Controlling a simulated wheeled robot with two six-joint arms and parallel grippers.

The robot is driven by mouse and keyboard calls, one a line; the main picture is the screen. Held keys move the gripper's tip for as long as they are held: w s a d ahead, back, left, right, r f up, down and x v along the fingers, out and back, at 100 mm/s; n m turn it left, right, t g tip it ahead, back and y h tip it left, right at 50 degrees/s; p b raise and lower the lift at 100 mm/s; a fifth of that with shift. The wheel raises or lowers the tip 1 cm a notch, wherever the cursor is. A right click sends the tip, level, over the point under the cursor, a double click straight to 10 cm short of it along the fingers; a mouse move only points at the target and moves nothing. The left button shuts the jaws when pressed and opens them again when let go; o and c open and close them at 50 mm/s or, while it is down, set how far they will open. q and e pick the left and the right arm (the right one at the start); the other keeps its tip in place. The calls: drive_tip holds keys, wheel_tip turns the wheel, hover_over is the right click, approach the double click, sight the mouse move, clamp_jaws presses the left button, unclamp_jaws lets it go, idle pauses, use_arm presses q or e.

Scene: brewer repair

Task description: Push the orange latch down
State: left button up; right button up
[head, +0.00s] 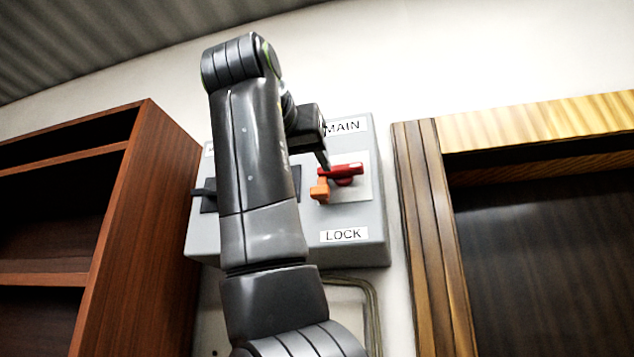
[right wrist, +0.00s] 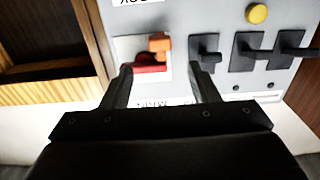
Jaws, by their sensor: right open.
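The orange latch (head: 320,190) sits on the grey wall box, just below and left of the red lever (head: 345,170). In the right wrist view, which is upside down, the orange latch (right wrist: 160,43) shows above the red lever (right wrist: 150,63). My right gripper (head: 319,158) is in front of the box, beside the red lever and above the latch. In the right wrist view its two fingers (right wrist: 161,72) are apart with nothing held, and the latch appears beyond the gap between them. I cannot tell whether a finger touches the lever. My left gripper is out of view.
The grey box (head: 370,220) carries MAIN and LOCK labels. Black switches (right wrist: 250,55) and a yellow button (right wrist: 257,14) are beside the latch. A brown cabinet (head: 145,190) stands left and a wooden frame (head: 425,220) right. My right arm hides part of the box.

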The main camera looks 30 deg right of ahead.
sight(318, 189)
drive_tip(key=p+x, duration=0.2)
drive_tip(key=x, duration=0.7)
drive_tip(key=shift+w+d+p, duration=0.25)
drive_tip(key=shift+p, duration=0.1)
drive_tip(key=shift+a, duration=0.1)
drive_tip(key=shift+c, duration=0.3)
